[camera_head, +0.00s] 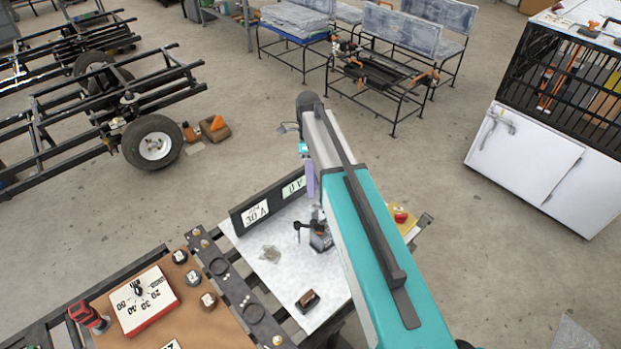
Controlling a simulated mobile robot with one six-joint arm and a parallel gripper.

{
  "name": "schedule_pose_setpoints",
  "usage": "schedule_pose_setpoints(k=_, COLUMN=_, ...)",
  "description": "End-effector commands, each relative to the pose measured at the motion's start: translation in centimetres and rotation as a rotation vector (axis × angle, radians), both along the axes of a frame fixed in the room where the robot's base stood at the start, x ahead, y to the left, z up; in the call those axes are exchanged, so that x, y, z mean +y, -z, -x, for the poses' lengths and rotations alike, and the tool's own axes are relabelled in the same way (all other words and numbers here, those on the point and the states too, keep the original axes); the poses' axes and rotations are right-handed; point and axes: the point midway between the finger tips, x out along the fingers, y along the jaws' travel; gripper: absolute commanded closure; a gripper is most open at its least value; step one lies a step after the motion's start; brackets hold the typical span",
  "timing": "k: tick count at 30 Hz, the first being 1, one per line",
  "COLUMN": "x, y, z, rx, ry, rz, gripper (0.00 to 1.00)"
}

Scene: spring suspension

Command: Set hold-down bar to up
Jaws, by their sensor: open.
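A small dark clamp-like device (320,238) stands on the pale plate, close to the left side of my arm. A short black bar (305,226) juts left from it, looking roughly level with a tip bent down; I take it for the hold-down bar. The device's right side is partly hidden by my arm. My gripper (310,182) shows only as a narrow lilac part hanging below the wrist, above and behind the device in the picture. It is open and appears apart from the bar. Its fingertips are not clearly seen.
The pale plate (285,285) carries a black panel with white labels (268,203) at its back and a small brown block (307,300) in front. A red button on yellow (401,216) sits right of my arm. A dial box (145,300) stands at left.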

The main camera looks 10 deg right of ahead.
Motion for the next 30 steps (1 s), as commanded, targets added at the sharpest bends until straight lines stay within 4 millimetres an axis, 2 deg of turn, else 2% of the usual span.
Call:
schedule_pose_setpoints(k=3, x=0.0, y=-0.1, z=1.4, rx=0.0, ry=-0.001, rz=0.0, gripper=0.58)
schedule_pose_setpoints(k=12, x=-0.2, y=-0.3, z=3.6, rx=0.0, ry=-0.001, rz=0.0, gripper=0.58)
schedule_pose_setpoints(k=30, x=-0.2, y=-0.4, z=4.1, rx=0.0, ry=-0.001, rz=0.0, gripper=0.58)
